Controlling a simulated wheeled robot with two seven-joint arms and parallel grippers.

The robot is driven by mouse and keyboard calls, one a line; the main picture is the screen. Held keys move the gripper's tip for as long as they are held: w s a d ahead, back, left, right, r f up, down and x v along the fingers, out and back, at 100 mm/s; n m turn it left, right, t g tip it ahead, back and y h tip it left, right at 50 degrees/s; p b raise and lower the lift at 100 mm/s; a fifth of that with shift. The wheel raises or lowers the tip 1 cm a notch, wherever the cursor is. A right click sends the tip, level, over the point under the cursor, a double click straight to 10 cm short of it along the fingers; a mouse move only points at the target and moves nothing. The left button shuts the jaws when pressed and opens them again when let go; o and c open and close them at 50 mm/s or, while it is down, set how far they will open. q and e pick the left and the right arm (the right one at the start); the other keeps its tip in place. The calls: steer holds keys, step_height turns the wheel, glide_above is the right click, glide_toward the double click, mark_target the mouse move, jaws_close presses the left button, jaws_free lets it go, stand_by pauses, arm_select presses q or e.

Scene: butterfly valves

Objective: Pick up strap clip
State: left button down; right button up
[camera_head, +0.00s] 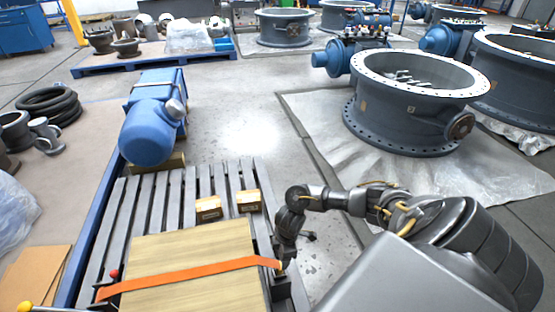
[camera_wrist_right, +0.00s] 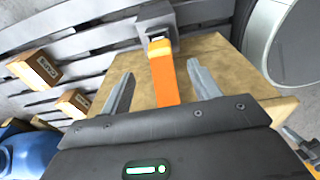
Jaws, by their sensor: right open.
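An orange strap (camera_head: 190,274) lies across a wooden crate (camera_head: 195,250) on a slatted grey pallet. In the right wrist view the strap (camera_wrist_right: 164,80) runs up to a grey metal clip (camera_wrist_right: 157,30) at the crate's edge. My right gripper (camera_wrist_right: 160,68) is open. Its two fingers lie on either side of the strap with visible gaps, and the clip is just beyond the fingertips. My left gripper is not in view.
Two small cardboard boxes (camera_head: 208,209) (camera_head: 248,201) sit on the pallet (camera_head: 165,205) behind the crate. A blue motor (camera_head: 150,130) stands at its far end. A red knob (camera_head: 114,273) is at the strap's left end. Large valve bodies (camera_head: 420,85) stand at the right.

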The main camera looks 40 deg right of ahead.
mark_target(279, 265)
step_height(279, 265, down, 3)
steer(key=shift+w+a+f+b, duration=0.1)
steer(key=shift+b, duration=0.3)
steer(key=shift+a+f, duration=0.1)
steer(key=shift+f, duration=0.1)
steer(key=f+b, duration=0.1)
steer(key=f, duration=0.1)
steer(key=f+b, duration=0.1)
steer(key=f, duration=0.1)
steer(key=shift+w+a+f, duration=0.15)
steer(key=shift+a+f, duration=0.05)
steer(key=shift+f, duration=0.35)
steer(key=c, duration=1.2)
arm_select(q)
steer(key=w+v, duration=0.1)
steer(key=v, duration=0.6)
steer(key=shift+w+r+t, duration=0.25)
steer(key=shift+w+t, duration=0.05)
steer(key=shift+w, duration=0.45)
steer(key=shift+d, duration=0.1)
arm_select(e)
steer(key=shift+r, duration=0.15)
